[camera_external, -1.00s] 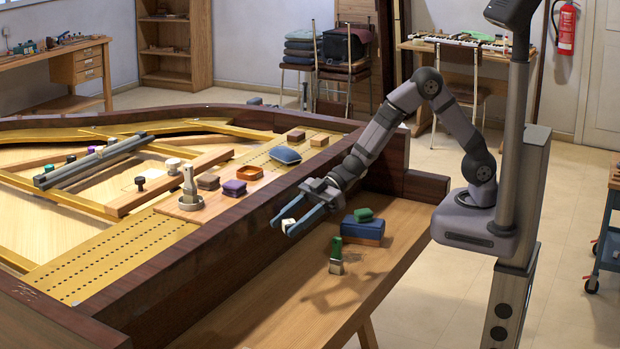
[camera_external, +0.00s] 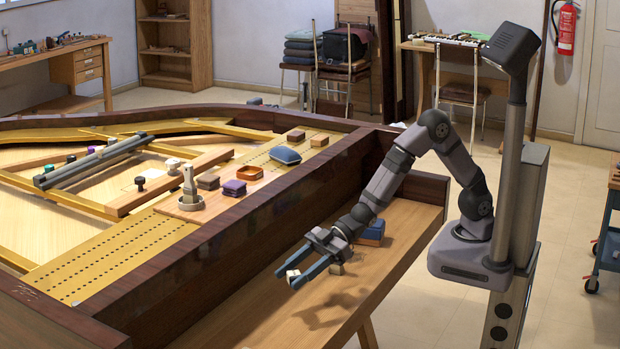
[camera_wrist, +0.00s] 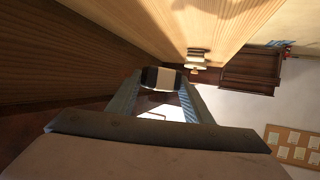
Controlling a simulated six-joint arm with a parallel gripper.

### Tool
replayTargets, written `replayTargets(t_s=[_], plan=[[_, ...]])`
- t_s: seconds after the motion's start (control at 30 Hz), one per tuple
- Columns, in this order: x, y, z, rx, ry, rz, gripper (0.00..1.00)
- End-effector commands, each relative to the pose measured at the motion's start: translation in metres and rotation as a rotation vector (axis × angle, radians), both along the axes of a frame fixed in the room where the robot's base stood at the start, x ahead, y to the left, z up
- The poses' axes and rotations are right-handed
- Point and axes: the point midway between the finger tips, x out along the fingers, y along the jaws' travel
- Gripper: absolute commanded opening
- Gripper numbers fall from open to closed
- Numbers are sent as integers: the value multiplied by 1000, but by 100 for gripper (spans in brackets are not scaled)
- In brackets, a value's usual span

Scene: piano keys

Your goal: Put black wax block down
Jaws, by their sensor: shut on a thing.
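My gripper (camera_external: 291,276) is shut on a small block with a pale band and dark ends, the black wax block (camera_external: 292,274). In the wrist view the block (camera_wrist: 163,78) sits across between the two fingertips (camera_wrist: 160,80), with its black and cream parts showing. In the outside view the gripper is low over the wooden bench (camera_external: 310,320), beside the piano's dark side wall. I cannot tell whether the block touches the bench.
A pale brush end (camera_external: 337,269) shows behind my gripper; its handle is hidden. A blue box (camera_external: 372,232) stands farther back on the bench, partly behind my arm. The piano's dark rim (camera_external: 215,235) rises along the left. The bench's near part looks clear.

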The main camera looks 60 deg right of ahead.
Motion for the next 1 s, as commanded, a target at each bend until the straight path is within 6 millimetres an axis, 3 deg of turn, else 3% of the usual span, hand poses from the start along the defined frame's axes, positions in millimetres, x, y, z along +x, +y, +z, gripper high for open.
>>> replayTargets(t_s=[0.1,0.3,0.63,1.0], plan=[[0,-1,-23,-4,4,-1,24],[0,-1,-48,-2,2,0,24],[0,0,-58,-1,0,0,24],[0,0,-91,0,0,0,24]])
